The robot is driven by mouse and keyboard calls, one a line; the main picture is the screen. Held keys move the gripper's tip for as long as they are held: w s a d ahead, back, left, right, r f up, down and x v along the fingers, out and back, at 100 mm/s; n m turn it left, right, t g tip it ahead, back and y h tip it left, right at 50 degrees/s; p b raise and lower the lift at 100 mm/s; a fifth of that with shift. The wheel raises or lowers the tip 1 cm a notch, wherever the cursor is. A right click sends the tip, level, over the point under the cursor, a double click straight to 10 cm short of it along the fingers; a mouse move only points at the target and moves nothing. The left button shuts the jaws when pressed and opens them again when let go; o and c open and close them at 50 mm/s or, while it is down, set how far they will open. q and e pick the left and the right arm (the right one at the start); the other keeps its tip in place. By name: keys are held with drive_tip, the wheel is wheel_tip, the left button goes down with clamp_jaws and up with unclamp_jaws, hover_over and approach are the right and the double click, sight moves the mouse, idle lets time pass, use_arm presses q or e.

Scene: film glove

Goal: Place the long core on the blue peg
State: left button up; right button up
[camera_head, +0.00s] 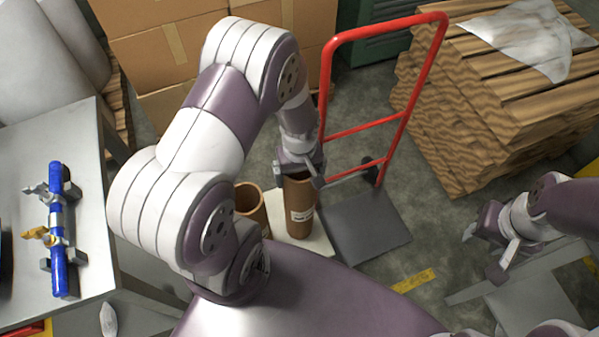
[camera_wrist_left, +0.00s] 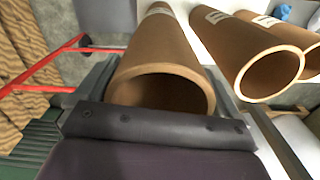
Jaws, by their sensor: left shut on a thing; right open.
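My left gripper (camera_head: 299,172) is shut on a brown cardboard core (camera_head: 299,212) with a white label. The core stands about upright; I cannot tell if its lower end touches the pale board (camera_head: 318,243) beneath. In the left wrist view the core's open end (camera_wrist_left: 165,60) lies between the fingers. A second core (camera_head: 249,200) is just left of it, partly behind my arm. The left wrist view shows two other cores, a nearer one (camera_wrist_left: 262,62) and a farther one (camera_wrist_left: 302,36). A small blue part (camera_wrist_left: 283,11) shows there; I cannot tell if it is the peg. My right gripper (camera_head: 490,245) is open and empty.
A red hand truck (camera_head: 327,95) with a dark plate (camera_head: 362,228) stands beside the cores. Cardboard boxes (camera_head: 165,50) and stacked wooden boards (camera_head: 470,125) are behind. A grey table (camera_head: 25,200) at left carries a blue bar with clamps (camera_head: 58,255).

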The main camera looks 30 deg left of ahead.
use_arm(q)
drive_tip(key=o, duration=1.2)
drive_tip(key=shift+f, duration=0.2)
drive_tip(key=s+r+m+p, duration=0.1)
drive_tip(key=r+m, duration=0.2)
drive_tip(key=r, duration=0.3)
drive_tip(key=s+d+r+m+t+p, duration=0.1)
drive_tip(key=r+m, duration=0.1)
drive_tip(key=r, duration=0.5)
drive_tip(key=s+d+r+m+p, duration=0.1)
drive_tip(key=s+r+m+p, duration=0.1)
drive_tip(key=r, duration=0.4)
drive_tip(key=shift+d+r+m, duration=0.1)
drive_tip(key=shift+r+m, duration=0.15)
drive_tip(key=shift+m, duration=0.55)
